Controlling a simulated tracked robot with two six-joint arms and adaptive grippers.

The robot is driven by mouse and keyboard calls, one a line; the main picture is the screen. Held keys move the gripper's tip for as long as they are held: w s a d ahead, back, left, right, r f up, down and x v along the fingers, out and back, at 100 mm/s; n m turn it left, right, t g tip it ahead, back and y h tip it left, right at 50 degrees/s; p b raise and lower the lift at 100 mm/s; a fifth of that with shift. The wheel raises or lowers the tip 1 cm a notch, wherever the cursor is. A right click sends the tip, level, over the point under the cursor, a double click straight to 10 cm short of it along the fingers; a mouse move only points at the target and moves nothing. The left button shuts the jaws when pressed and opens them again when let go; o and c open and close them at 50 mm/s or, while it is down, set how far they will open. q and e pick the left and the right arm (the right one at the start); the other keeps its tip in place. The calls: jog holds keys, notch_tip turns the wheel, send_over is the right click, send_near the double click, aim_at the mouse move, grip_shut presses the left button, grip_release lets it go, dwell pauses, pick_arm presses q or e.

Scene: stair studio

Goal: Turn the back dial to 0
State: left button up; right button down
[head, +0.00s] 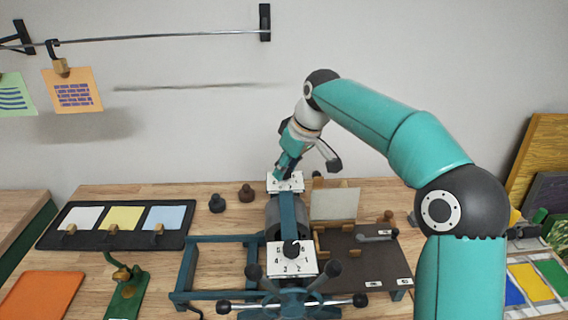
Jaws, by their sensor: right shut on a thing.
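The back dial has a white plate (287,187) with dark marks at the far end of the blue press-like frame. My right gripper (284,170) reaches down from the right and is shut on the back dial's knob. The gripper hides the knob and much of the plate, so I cannot read where the dial points. The front dial, a white numbered plate (290,265) with a black knob (292,248), stands nearer to me on the same frame and is untouched. My left gripper is not in view.
A handwheel (290,300) with several dark-knobbed spokes is below the front dial. A black tray (98,241) with coloured cards lies left. A brown board (365,262) with a small handle lies right.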

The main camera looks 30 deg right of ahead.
jog(key=c, duration=0.9)
grip_release()
jog(key=shift+o, duration=0.2)
jog(key=shift+r, duration=0.15)
jog(key=v, duration=1.1)
jog(key=shift+r, duration=0.25)
jog(key=shift+s, duration=0.15)
